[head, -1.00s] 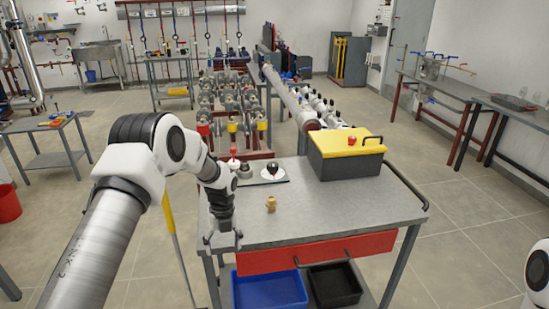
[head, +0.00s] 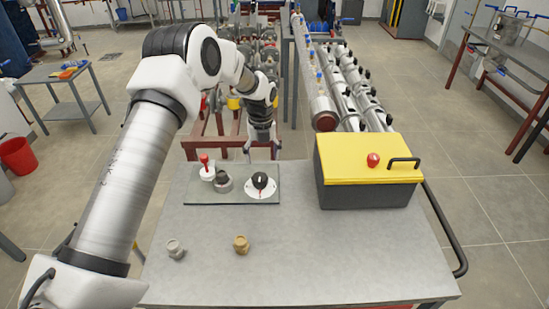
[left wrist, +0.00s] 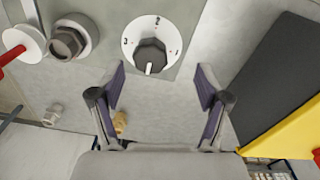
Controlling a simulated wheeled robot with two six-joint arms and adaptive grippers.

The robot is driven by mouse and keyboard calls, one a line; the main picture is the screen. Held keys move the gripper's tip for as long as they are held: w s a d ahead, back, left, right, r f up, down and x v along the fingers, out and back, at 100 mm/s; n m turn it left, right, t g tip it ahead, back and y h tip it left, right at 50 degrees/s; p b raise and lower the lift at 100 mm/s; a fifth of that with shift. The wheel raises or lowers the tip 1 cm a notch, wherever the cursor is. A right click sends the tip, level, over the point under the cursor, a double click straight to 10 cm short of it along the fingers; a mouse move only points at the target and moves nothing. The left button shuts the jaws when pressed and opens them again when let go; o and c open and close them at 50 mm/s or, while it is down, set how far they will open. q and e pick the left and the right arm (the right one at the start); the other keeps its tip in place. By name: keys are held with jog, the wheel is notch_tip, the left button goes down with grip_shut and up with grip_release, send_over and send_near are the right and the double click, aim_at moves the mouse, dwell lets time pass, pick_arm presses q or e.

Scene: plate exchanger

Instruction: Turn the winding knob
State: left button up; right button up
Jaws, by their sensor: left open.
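The winding knob (head: 260,180) is a black knob on a round white dial, at the right end of a grey plate on the table. In the left wrist view the knob (left wrist: 150,56) has a white pointer mark, and numbers ring the dial. The mark points toward the gripper side of that picture. My left gripper (head: 262,149) is open and empty, beyond the knob, near the plate's far edge. In the left wrist view its open fingers (left wrist: 161,74) show just below the dial, apart from the knob. My right gripper is not in view.
A red-handled switch (head: 205,165) and a dark hex fitting (head: 222,182) share the plate (head: 238,197) left of the knob. A yellow-lidded box (head: 365,190) stands to the right. A grey fitting (head: 175,248) and a brass fitting (head: 240,244) stand on the otherwise clear front tabletop.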

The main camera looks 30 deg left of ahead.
aim_at(260, 176)
pick_arm(q)
jog(key=s+f+p, duration=0.1)
jog(key=s+f, duration=0.2)
jog(key=shift+s, duration=0.1)
jog(key=f, duration=0.1)
jog(key=w+f, duration=0.1)
jog(key=f+p, duration=0.1)
jog(key=shift+w+f, duration=0.3)
jog(key=shift+f, duration=0.1)
jog(key=shift+s+r, duration=0.3)
jog(key=shift+s, duration=0.05)
jog(key=c, duration=1)
jog(key=shift+d, duration=0.1)
jog(key=shift+c, duration=0.8)
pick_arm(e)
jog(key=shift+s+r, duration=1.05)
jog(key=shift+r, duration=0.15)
